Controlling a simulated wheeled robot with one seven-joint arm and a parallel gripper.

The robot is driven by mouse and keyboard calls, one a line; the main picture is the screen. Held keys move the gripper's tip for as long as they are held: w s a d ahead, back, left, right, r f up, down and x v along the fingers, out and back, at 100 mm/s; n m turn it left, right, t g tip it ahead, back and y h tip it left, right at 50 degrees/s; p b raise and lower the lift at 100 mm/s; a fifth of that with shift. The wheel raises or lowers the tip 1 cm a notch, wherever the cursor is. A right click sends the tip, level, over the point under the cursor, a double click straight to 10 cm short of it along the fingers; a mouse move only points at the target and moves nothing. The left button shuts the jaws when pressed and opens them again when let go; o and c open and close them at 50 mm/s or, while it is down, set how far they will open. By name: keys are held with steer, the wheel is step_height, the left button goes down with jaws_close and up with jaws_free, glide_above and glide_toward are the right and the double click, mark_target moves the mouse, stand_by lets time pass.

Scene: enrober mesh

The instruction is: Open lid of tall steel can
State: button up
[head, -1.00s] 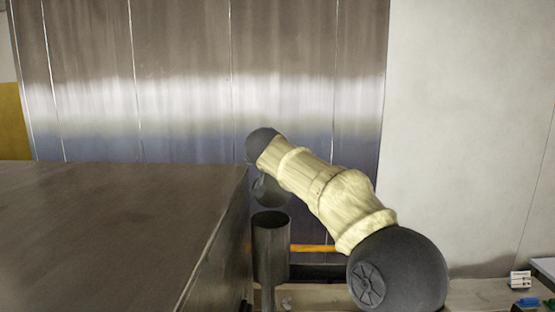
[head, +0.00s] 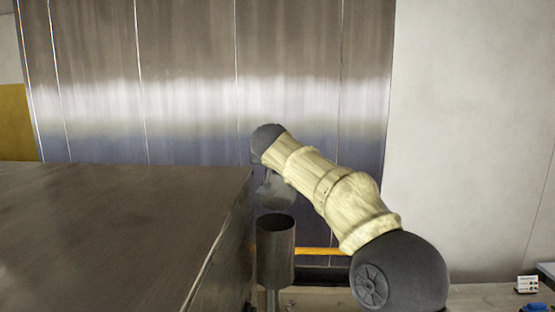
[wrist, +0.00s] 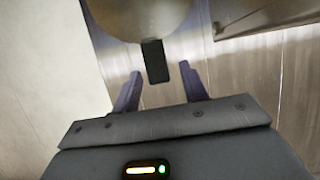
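A rounded steel body (wrist: 140,15), which looks like the tall can, fills the top of the wrist view. A short black tab (wrist: 156,62) sticks out from it towards my gripper. My gripper (wrist: 160,80) is open, its two fingers on either side of the tab's line, with a gap to each side and no visible contact. In the head view a grey upright cylinder (head: 276,262) with a dark top stands beside the big steel block; I cannot tell if it is the same can. My wrist hangs just behind and above it, and its fingers are hidden there.
A large steel block (head: 110,230) with a flat top fills the left of the head view. A panelled steel wall (head: 190,90) stands behind. An orange bar (head: 318,251) runs low behind my arm. Small items, including a blue one (head: 534,308), lie at the lower right.

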steer(key=b+v, duration=0.5)
steer(key=v, duration=1.2)
steer(key=shift+s+b, duration=0.15)
steer(key=shift+b, duration=0.15)
steer(key=shift+r, duration=0.1)
